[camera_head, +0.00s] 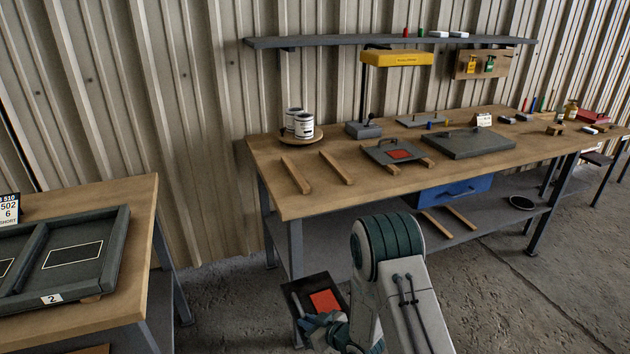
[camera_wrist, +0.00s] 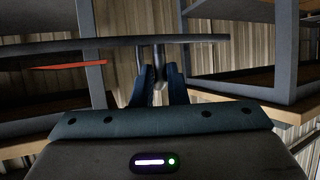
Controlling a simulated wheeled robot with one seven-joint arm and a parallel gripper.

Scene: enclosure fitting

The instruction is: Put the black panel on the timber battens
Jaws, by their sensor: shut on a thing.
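The black panel (camera_head: 300,290), with a red square on its face, is in front of the main workbench and below its top. My gripper (camera_head: 322,322) is at the panel's near side. In the wrist view the fingers (camera_wrist: 157,82) are shut on a post-like handle, and the panel (camera_wrist: 120,43) shows edge-on as a dark strip. Two bare timber battens (camera_head: 296,175) (camera_head: 336,167) lie apart, roughly parallel, on the left part of the workbench top. The panel is clear of them. My arm hides part of the panel and gripper.
A similar grey panel with a red square (camera_head: 380,150) rests on battens to the right, beside a larger dark panel (camera_head: 468,143). Cans on a round tray (camera_head: 301,135) and a yellow lamp (camera_head: 397,58) stand behind. A left table (camera_head: 140,210) holds a dark frame (camera_head: 118,250).

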